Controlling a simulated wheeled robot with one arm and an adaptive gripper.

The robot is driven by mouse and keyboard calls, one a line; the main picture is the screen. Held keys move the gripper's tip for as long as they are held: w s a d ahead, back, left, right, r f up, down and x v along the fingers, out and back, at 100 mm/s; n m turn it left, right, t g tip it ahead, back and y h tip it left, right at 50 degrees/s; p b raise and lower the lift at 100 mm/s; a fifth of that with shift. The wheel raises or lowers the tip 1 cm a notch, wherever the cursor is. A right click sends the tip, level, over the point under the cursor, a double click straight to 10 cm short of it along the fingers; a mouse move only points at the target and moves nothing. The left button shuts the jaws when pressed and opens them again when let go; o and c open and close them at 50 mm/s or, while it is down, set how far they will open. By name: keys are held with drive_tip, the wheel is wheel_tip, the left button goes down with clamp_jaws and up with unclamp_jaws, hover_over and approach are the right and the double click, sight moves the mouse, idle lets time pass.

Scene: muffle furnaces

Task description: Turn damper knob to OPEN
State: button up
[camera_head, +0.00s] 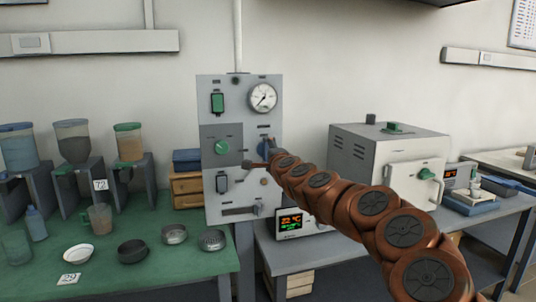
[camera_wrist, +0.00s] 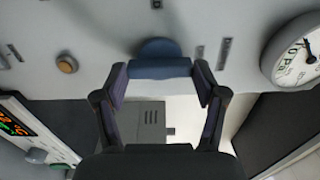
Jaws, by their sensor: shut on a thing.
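A blue knob (camera_wrist: 160,68) sits on the grey upright control panel (camera_head: 216,92). In the wrist view its grip bar lies crosswise between my two fingers, with the round base behind it. My gripper (camera_wrist: 160,76) is shut on this knob, one fingertip at each end of the bar. In the head view the knob (camera_head: 262,149) is partly hidden by my gripper (camera_head: 266,152) at the panel's right side, below the gauge. Small label plates lie beside the knob in the wrist view, but their words are too small to read.
A small digital display (camera_head: 290,223) stands below right. A furnace (camera_head: 390,155) stands to the right. A green bench (camera_head: 180,260) with hoppers and bowls is at left.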

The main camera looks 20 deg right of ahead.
idle(0.3)
drive_tip(key=o, duration=1.1)
drive_tip(key=shift+o, duration=0.2)
drive_tip(key=shift+s, duration=0.15)
drive_tip(key=s, duration=1.1)
drive_tip(key=shift+s, duration=0.4)
